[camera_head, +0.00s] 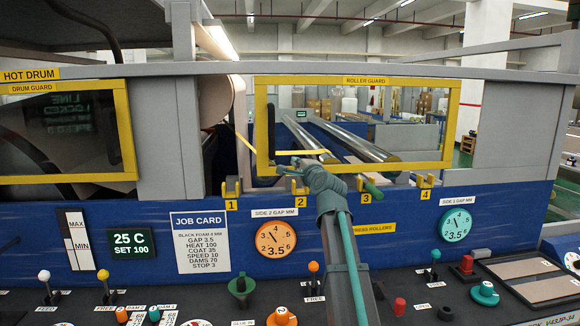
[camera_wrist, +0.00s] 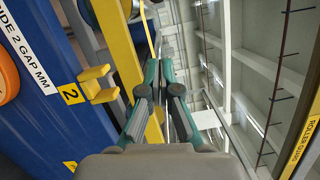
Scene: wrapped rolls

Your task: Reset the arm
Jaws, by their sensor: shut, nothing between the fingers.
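My arm (camera_head: 338,230) reaches up from the bottom of the head view, in front of the blue machine panel. My gripper (camera_wrist: 160,70) points away from the wrist camera, with its two teal-and-grey fingers close together and nothing between them. In the head view the gripper end is small and lies by the lower bar of the yellow roller guard (camera_head: 361,82), above hook 2. I cannot tell whether it touches the guard. In the wrist view a yellow guard bar (camera_wrist: 118,45) runs just left of the fingers.
Numbered yellow hooks line the panel; hook 2 (camera_wrist: 97,84) is left of the gripper in the wrist view. Metal rollers (camera_head: 345,138) lie behind the guard. Below are an orange dial (camera_head: 276,239), a teal dial (camera_head: 457,225), a job card (camera_head: 200,243) and a lever-covered console.

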